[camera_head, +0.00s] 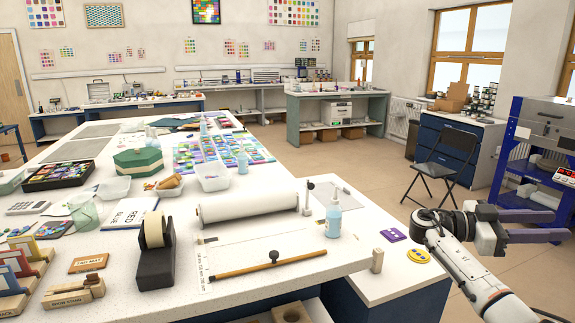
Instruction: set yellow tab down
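A yellow tab (418,256) with small dark marks lies flat on the lower white worktop at the right, beside my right arm. A purple tab (394,235) with pale marks lies just behind and left of it. My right gripper (557,226) is to the right of both tabs, beyond the worktop edge, and points right towards a blue frame. Its two long fingers are apart, with nothing visible between them. My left gripper is out of view.
A clear bottle (333,217) with blue liquid, a white paper roll (249,206) and a black tape dispenser (155,257) stand on the main table. A blue-framed unit (504,150) and a dark folding chair (446,160) are at the right. The worktop in front of the yellow tab is clear.

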